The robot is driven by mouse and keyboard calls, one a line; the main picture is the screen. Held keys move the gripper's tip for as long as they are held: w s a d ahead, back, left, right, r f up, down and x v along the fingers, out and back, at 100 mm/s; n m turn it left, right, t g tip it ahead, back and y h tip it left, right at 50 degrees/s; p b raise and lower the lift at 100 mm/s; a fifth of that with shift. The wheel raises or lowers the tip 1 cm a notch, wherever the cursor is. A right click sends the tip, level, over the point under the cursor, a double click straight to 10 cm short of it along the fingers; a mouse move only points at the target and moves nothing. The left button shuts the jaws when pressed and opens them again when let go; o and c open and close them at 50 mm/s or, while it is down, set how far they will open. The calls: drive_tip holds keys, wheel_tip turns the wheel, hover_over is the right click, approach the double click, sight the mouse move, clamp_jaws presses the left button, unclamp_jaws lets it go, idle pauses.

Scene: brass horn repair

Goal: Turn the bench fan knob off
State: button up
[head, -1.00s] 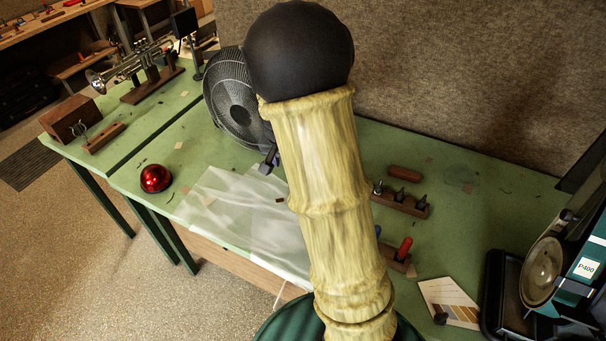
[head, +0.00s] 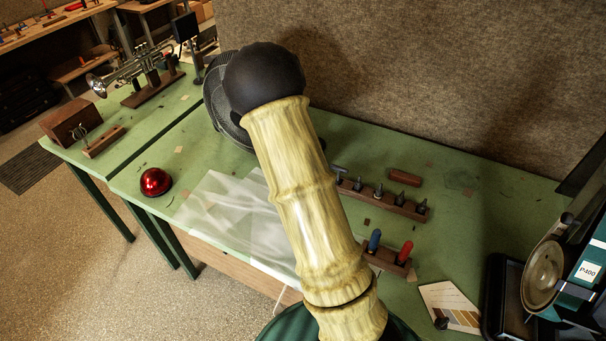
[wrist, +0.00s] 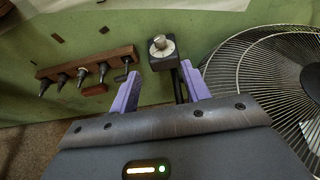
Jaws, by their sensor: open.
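The bench fan (head: 217,97) stands at the back of the green bench in the head view, mostly hidden by my arm. In the wrist view its wire cage (wrist: 248,62) fills the right side. The fan knob (wrist: 160,43), a silver knob on a pale dial, sits on a small dark box with a dark stem running below it. My gripper (wrist: 161,69) is open, with two purple fingers spread and nothing between the tips. The knob lies just beyond the fingertips in the picture, roughly centred between them; no contact shows. My arm hides the gripper and knob in the head view.
A wooden rack of small tools (head: 384,196) lies right of my arm; it also shows in the wrist view (wrist: 88,68). A block (head: 384,259) holds a blue and a red tool. A red dome (head: 155,182) and translucent sheet (head: 215,205) lie left. A trumpet (head: 125,72) stands farther back.

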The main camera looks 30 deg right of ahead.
drive_tip(key=p+x, duration=0.3)
drive_tip(key=x, duration=1.1)
drive_tip(key=shift+f+p, duration=0.1)
drive_tip(key=shift+p, duration=0.3)
drive_tip(key=c, duration=1)
